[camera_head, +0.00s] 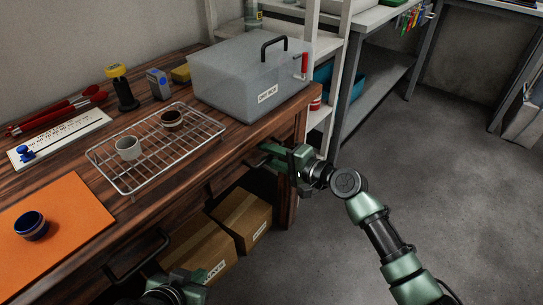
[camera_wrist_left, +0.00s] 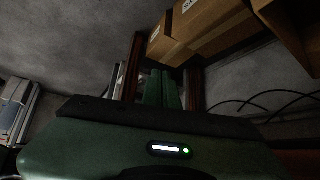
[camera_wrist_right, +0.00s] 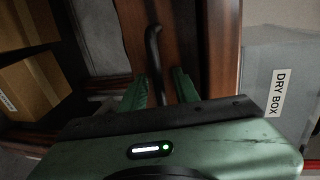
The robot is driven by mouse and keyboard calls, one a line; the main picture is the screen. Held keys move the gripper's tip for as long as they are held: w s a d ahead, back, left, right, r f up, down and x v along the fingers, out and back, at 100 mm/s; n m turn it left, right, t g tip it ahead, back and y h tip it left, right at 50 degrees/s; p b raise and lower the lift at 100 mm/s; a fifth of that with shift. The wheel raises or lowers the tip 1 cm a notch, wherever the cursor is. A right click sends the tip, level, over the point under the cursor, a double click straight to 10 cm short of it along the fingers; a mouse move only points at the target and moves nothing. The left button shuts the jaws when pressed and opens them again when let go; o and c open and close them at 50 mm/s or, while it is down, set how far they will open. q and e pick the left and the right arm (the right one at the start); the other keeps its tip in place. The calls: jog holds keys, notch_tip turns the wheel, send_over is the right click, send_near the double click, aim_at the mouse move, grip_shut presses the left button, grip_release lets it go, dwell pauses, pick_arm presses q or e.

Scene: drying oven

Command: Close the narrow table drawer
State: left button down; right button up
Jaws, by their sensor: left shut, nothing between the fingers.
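A wooden drawer front (camera_wrist_right: 184,35) with a curved black handle (camera_wrist_right: 152,48) shows in the right wrist view. My right gripper (camera_head: 268,155) is at the table's front edge below the grey box. Its fingers (camera_wrist_right: 160,90) are apart, with the handle between them and gaps visible beside it. In the head view this gripper and the table edge hide much of the drawer front, so I cannot tell how far out it stands. My left gripper (camera_head: 185,277) is low at the bottom of the head view. Its fingers (camera_wrist_left: 163,88) are together and empty.
The wooden table (camera_head: 75,165) carries a wire rack (camera_head: 155,168) with cups, an orange mat (camera_head: 60,215) and a grey dry box (camera_head: 235,85). Another black handle (camera_head: 137,262) juts out at the front left. Cardboard boxes (camera_head: 240,215) sit below. The floor at right is clear.

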dwell(0.3)
